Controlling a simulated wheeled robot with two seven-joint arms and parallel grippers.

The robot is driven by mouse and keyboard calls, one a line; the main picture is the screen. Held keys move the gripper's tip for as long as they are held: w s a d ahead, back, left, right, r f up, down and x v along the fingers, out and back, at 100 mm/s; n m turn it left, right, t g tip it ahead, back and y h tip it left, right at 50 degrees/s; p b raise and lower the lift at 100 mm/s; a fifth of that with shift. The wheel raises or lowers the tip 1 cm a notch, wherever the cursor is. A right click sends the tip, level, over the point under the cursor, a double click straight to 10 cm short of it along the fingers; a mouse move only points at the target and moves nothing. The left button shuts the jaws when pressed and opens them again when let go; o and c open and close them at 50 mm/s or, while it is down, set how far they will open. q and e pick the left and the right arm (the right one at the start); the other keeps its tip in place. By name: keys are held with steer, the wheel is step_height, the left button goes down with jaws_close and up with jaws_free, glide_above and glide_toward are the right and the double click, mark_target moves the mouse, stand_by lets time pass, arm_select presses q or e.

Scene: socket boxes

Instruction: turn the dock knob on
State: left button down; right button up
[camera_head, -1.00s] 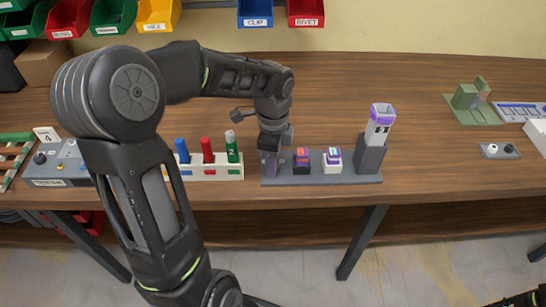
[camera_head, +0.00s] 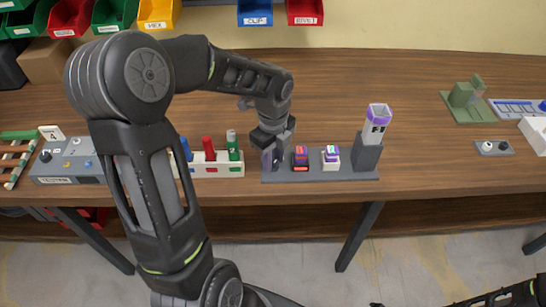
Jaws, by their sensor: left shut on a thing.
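The grey dock (camera_head: 350,175) lies near the table's front edge, in the middle of the camera_head view. A black box with a red and purple top (camera_head: 300,158) and a white box with a purple band (camera_head: 331,158) stand on it. A grey holder at its right end has a white box with a purple rim (camera_head: 377,125) standing up in it. My left gripper (camera_head: 270,160) points down at the dock's left end. Its jaws are shut on the dock knob, which they mostly hide. Only part of my right arm shows, at the bottom right.
A white rack (camera_head: 225,165) with blue, red and green cylinders stands just left of the dock. A grey panel (camera_head: 75,165) is further left. A small panel with two knobs (camera_head: 494,148) and a green fixture (camera_head: 466,102) are at right. Bins (camera_head: 255,14) line the back.

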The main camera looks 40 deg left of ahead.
arm_select(q)
steer(key=c, duration=1.1)
jaws_free()
step_height(320, 180, up, 8)
steer(key=shift+f, duration=0.1)
